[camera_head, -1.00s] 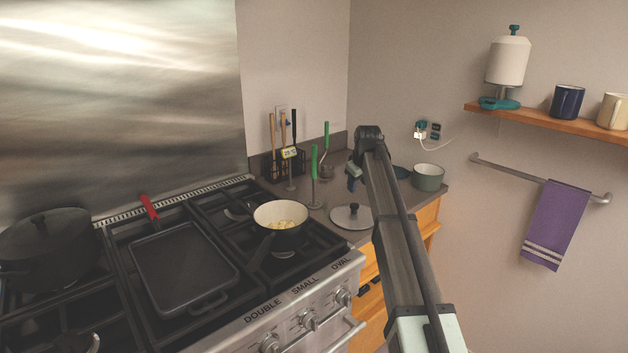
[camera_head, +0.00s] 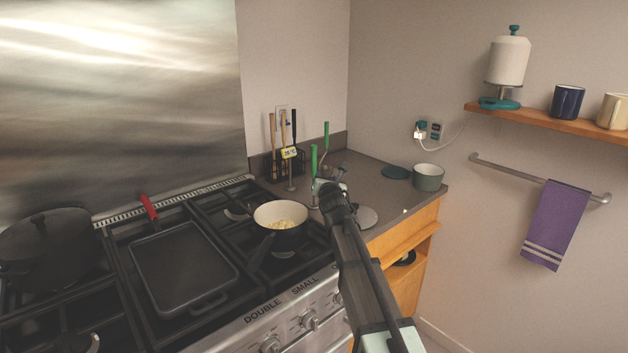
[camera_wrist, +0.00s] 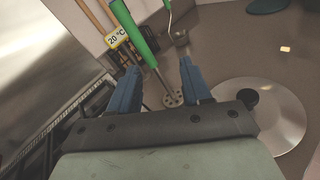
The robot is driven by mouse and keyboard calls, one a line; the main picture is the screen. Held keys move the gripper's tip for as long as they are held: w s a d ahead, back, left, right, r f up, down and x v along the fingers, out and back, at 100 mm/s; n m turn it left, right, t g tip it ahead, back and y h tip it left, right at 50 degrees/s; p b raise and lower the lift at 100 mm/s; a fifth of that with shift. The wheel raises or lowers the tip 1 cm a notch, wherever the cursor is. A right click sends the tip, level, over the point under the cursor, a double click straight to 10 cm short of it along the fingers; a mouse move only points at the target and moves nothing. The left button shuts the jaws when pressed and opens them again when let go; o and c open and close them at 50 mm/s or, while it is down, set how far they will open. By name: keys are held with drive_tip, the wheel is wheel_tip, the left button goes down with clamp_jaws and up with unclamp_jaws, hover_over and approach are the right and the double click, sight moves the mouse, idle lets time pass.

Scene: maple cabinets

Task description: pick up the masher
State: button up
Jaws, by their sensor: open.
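The masher has a green handle and a metal shaft with a round perforated foot. It stands upright on the counter in the head view (camera_head: 314,160), its lower part partly covered by my gripper (camera_head: 326,186). In the wrist view the masher (camera_wrist: 136,37) leans across the picture, its foot seen between the blue fingers of my gripper (camera_wrist: 160,68). My gripper is open, one finger on each side of the masher's shaft in that view. I cannot tell whether the shaft is truly between the fingers or beyond them.
A second green-handled utensil (camera_head: 326,137) stands behind. A utensil rack with a thermometer tag (camera_head: 290,153) is behind left. A lid (camera_wrist: 285,112) lies to the right, with a green-grey pot (camera_head: 428,178) farther right.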

sight(314, 162)
drive_tip(key=w+a+n, duration=0.1)
drive_tip(key=w, duration=0.1)
drive_tip(key=w+a+n+y, duration=0.1)
drive_tip(key=w, duration=0.1)
drive_tip(key=w+a+n+t, duration=0.1)
drive_tip(key=w, duration=0.1)
drive_tip(key=shift+w+a+r+n, duration=0.3)
drive_tip(key=shift+w+a+r, duration=0.2)
drive_tip(key=shift+w+a, duration=0.1)
drive_tip(key=shift+w, duration=0.65)
drive_tip(key=shift+w+a+r, duration=0.15)
drive_tip(key=shift+w, duration=0.65)
drive_tip(key=shift+w+a+r, duration=0.1)
drive_tip(key=shift+w+a, duration=0.1)
drive_tip(key=shift+w, duration=0.65)
drive_tip(key=shift+c, duration=0.5)
clamp_jaws()
